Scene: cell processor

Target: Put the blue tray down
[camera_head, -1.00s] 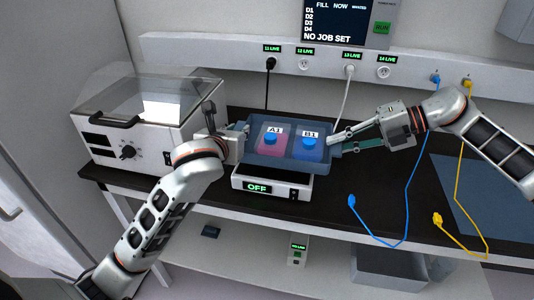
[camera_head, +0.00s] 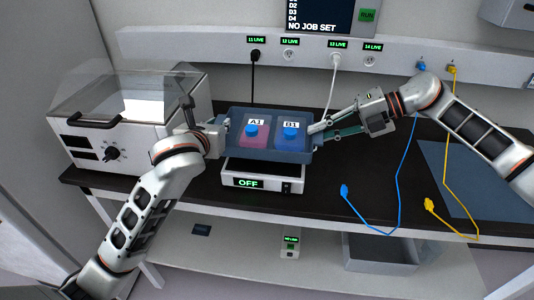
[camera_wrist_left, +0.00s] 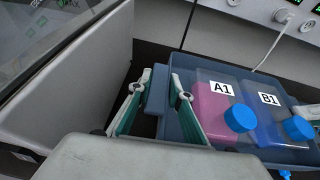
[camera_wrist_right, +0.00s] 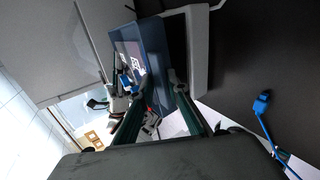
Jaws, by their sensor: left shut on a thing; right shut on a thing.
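The blue tray (camera_head: 262,156) is level, held at both ends over the white device (camera_head: 262,176) with the OFF display. A pink bottle A1 (camera_head: 254,140) and a blue bottle B1 (camera_head: 291,137) stand in it; they also show in the left wrist view (camera_wrist_left: 213,108) (camera_wrist_left: 265,118). My left gripper (camera_head: 221,136) is shut on the tray's left end, between its fingers in the left wrist view (camera_wrist_left: 158,92). My right gripper (camera_head: 319,130) is shut on the right end, where the tray wall (camera_wrist_right: 154,50) shows in the right wrist view. I cannot tell whether the tray touches the device.
A white machine with a clear lid (camera_head: 125,120) stands close left of my left gripper. A blue cable (camera_head: 397,190) and a yellow cable (camera_head: 446,175) hang at the right.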

